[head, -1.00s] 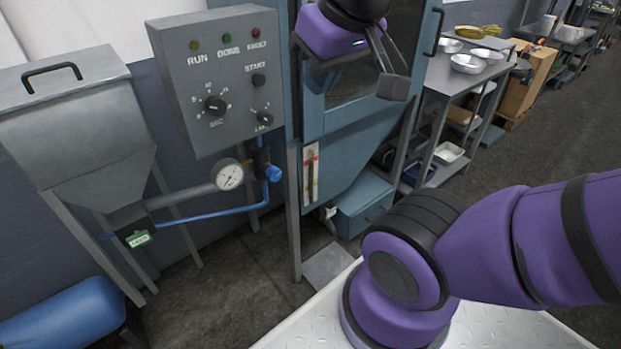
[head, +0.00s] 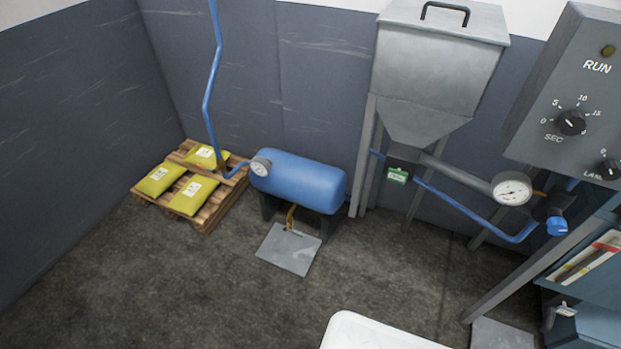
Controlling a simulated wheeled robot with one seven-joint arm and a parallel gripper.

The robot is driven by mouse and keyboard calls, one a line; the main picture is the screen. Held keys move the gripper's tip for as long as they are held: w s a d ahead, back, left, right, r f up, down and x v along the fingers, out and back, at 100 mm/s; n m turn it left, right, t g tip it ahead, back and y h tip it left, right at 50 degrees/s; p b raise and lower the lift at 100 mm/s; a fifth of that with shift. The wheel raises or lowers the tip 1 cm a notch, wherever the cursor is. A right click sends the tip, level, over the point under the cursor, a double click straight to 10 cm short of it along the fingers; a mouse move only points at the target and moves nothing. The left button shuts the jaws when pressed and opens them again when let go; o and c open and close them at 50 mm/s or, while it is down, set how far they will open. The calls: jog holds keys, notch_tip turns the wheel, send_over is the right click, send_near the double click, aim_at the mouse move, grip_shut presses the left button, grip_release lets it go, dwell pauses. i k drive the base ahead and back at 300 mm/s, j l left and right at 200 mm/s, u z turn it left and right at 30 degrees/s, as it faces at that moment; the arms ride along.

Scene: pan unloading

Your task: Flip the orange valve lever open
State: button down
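A small orange-brown piece (head: 290,217) hangs under the blue tank (head: 300,180), above a grey plate on the floor. It looks like a valve part or lever, but it is too small to tell its position. My gripper is out of view.
A pallet (head: 215,207) with yellow bags stands left of the tank. A grey hopper (head: 435,70) stands right of it on legs. A control box (head: 575,100) and blue cabinet (head: 590,280) are at the right.

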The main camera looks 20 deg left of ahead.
aim_at(199, 166)
jog(key=i+j, duration=0.1)
jog(key=j, duration=0.5)
jog(key=i+j+u, duration=0.15)
jog(key=j, duration=1)
jog(key=i+j+u, duration=0.1)
jog(key=j, duration=0.5)
jog(key=i+j+u, duration=0.1)
jog(key=j, duration=0.45)
jog(key=i+j, duration=0.25)
jog(key=j, duration=0.3)
jog(key=i+j+u, duration=0.1)
jog(key=j, duration=0.45)
jog(key=i+j, duration=0.25)
jog(key=j, duration=0.3)
jog(key=u, duration=0.05)
